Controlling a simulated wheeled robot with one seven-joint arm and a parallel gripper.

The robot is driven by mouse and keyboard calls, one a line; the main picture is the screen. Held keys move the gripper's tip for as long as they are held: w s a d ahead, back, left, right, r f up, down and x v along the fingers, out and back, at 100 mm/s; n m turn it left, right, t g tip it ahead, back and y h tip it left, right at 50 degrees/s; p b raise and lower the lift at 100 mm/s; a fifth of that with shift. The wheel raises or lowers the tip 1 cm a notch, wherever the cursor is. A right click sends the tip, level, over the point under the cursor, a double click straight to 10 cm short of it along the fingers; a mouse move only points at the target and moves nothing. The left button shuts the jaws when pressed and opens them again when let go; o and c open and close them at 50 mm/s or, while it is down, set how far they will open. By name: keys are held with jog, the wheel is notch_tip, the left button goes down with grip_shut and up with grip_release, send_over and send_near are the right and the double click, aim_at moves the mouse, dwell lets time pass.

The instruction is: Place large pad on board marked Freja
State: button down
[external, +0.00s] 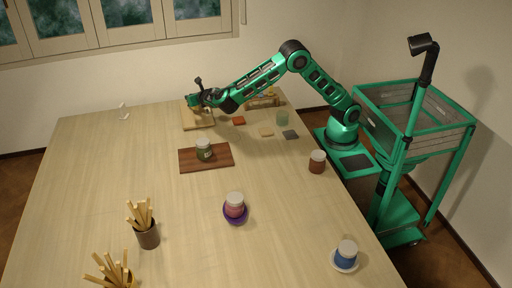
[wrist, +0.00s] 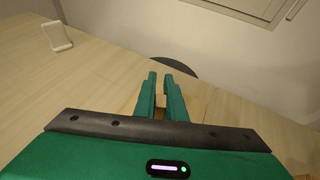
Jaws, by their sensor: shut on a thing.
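My gripper (external: 205,98) is at the far side of the table, low over a light wooden board (external: 190,122). In the wrist view my gripper (wrist: 162,82) has its fingers close together, shut on a small tan thing (wrist: 159,103), mostly hidden by the fingers. I cannot tell its full shape, whether it is the large pad, or whether it touches the board. Orange (external: 238,120), tan (external: 265,132) and grey (external: 290,134) flat squares lie to the right. No name is readable on either board.
A white stand (wrist: 60,37) is on the table left of my gripper. A wooden rack (external: 264,102) and pale green cup (external: 282,117) stand right of it. Several jars and two stick-filled pots, one here (external: 148,236), are nearer. The table's left middle is clear.

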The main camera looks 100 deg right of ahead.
notch_tip(320, 180, down, 3)
jog(key=shift+f, duration=0.15)
jog(key=c, duration=1.8)
grip_release()
jog(key=v, duration=1.2)
jog(key=shift+s, duration=0.1)
